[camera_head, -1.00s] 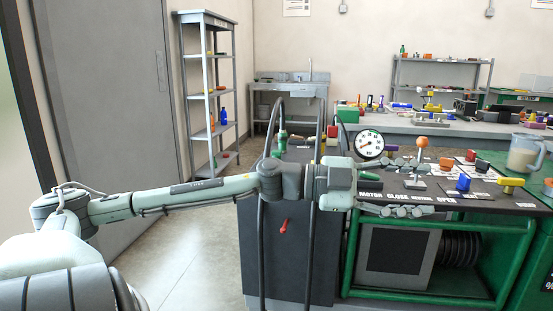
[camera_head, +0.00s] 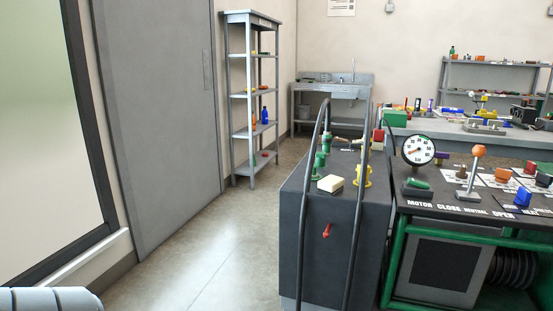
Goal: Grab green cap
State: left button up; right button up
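Several green parts show, and I cannot tell for sure which one is the green cap. A green fitting (camera_head: 320,161) stands upright on top of the dark grey cabinet (camera_head: 318,225). A low green piece (camera_head: 418,183) sits on a dark base on the black cart top, just below the round gauge (camera_head: 418,150) and above the word MOTOR. Neither of my grippers is in view. Only a grey rounded part of my own arm shows at the bottom left corner, far from the green parts.
A cream block (camera_head: 330,183) and a yellow fitting (camera_head: 362,175) are on the cabinet, with black hoses (camera_head: 304,215) arching over it. An orange-knobbed lever (camera_head: 477,152) stands on the cart. A shelf rack (camera_head: 252,90) stands behind. The floor (camera_head: 215,255) left of the cabinet is clear.

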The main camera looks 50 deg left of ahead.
aim_at(320, 157)
jog(key=i+u, duration=0.15)
jog(key=u, duration=0.3)
jog(key=i+u, duration=0.1)
jog(key=u, duration=0.35)
jog(key=i+u, duration=0.15)
jog(key=u, duration=0.35)
